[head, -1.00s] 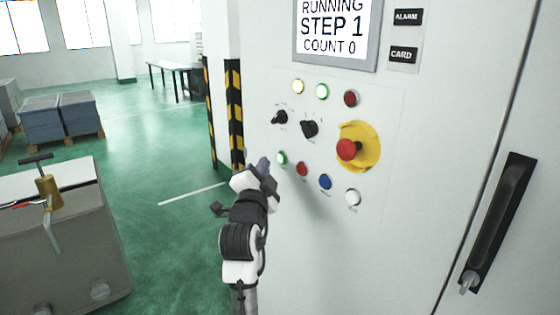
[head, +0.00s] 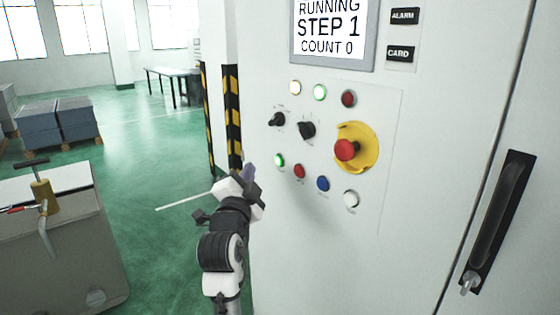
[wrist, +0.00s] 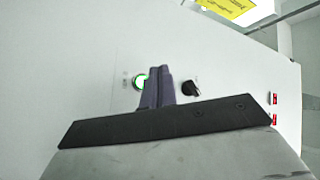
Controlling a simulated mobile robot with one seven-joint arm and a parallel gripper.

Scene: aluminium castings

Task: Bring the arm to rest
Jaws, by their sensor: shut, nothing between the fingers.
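My gripper (head: 248,174) is in front of the left edge of the control cabinet (head: 420,190), below and left of the lit green button (head: 279,160). In the wrist view its two dark fingers (wrist: 157,86) are together with nothing between them. There the lit green button (wrist: 139,82) shows just left of the fingertips and a black knob (wrist: 190,88) just right. I see a gap between the gripper and the button in the head view. The cabinet screen (head: 334,28) reads RUNNING, STEP 1, COUNT 0.
A red emergency stop (head: 346,150) on a yellow plate and several buttons and knobs sit on the panel. A black door handle (head: 497,220) is at right. A grey bench with a clamp (head: 42,195) stands at left. Green floor (head: 150,240) lies open between.

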